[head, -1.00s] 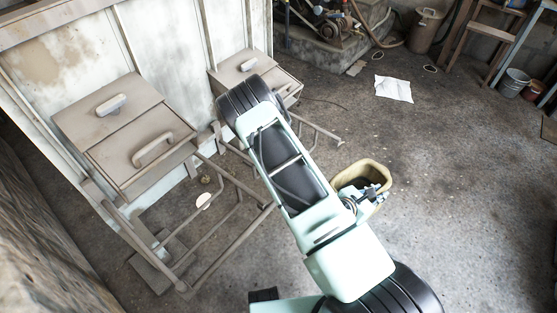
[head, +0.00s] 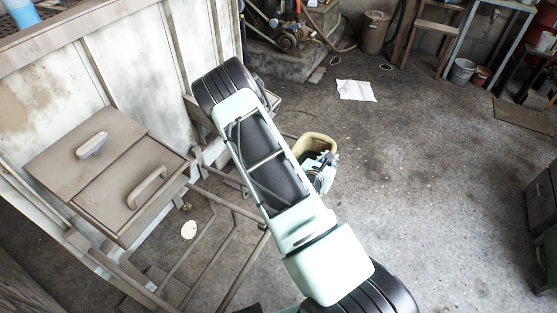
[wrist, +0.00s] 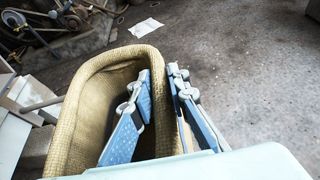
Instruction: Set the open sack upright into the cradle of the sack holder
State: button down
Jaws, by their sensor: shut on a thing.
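The open sack (head: 318,143) is a tan woven bag with a wide open mouth, beyond my arm in the head view. In the wrist view the sack (wrist: 75,115) fills the lower left, mouth up. My gripper (wrist: 159,73) is shut on its right-hand wall, one blue finger inside the mouth and one outside. In the head view my gripper (head: 326,168) is partly hidden by my arm. A tubular metal frame (head: 215,245) with a grey lidded box (head: 105,165) stands at left; I cannot tell whether it is the sack holder. The sack's bottom is hidden.
A white panel wall (head: 150,60) stands behind the boxes. A white sheet (head: 356,90) lies on the floor. Dark cabinets (head: 543,205) stand at right. The floor between is open.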

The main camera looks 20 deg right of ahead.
aim_at(299, 147)
jog(key=w+a+b, duration=0.1)
jog(key=w+a, duration=0.8)
jog(key=w+a+f+b, duration=0.1)
jog(key=shift+w+a+f, duration=0.25)
jog(key=shift+w+a, duration=0.15)
jog(key=shift+f+b, duration=0.2)
jog(key=shift+b, duration=0.1)
jog(key=c, duration=1.8)
grip_release()
jog(key=shift+c, duration=0.2)
